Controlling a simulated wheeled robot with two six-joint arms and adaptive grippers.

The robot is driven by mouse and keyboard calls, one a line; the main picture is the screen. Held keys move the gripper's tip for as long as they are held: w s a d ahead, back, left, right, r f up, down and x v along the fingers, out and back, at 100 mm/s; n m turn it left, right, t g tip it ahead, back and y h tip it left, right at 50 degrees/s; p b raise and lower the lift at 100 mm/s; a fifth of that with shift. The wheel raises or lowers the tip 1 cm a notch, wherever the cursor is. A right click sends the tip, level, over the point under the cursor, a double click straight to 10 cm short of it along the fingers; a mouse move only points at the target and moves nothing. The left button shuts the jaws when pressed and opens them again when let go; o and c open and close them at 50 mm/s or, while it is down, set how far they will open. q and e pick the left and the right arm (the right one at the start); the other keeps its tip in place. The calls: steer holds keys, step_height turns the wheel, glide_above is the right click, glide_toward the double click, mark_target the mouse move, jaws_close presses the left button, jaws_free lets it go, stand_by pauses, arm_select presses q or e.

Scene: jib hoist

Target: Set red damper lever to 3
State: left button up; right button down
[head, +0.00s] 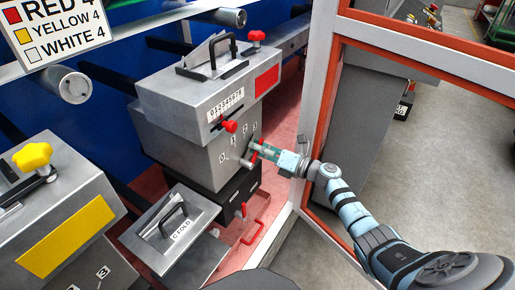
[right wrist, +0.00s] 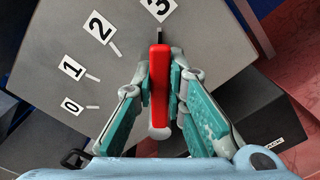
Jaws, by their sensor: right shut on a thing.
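The red damper lever (right wrist: 159,88) lies between the two teal fingers of my right gripper (right wrist: 160,100), which is shut on it. In the right wrist view, the lever's dark tip ends close below the 3 label (right wrist: 158,9), by its tick. The 0 label (right wrist: 71,105), the 1 label (right wrist: 72,68) and the 2 label (right wrist: 100,27) lie to the left on the grey dial face. In the head view my right gripper (head: 265,153) is at the side face of the grey damper box (head: 195,150) and partly hides the lever. My left gripper is out of view.
A red knob (head: 230,126) sits under the number scale on the same box. A red handle (head: 254,231) is below. A white and orange frame post (head: 309,110) stands close to my right arm. A box with a yellow knob (head: 33,156) is at left.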

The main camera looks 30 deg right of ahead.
steer(key=shift+f, duration=0.1)
steer(key=c, duration=1.6)
jaws_free()
steer(key=v, duration=1.2)
steer(key=shift+d, duration=0.1)
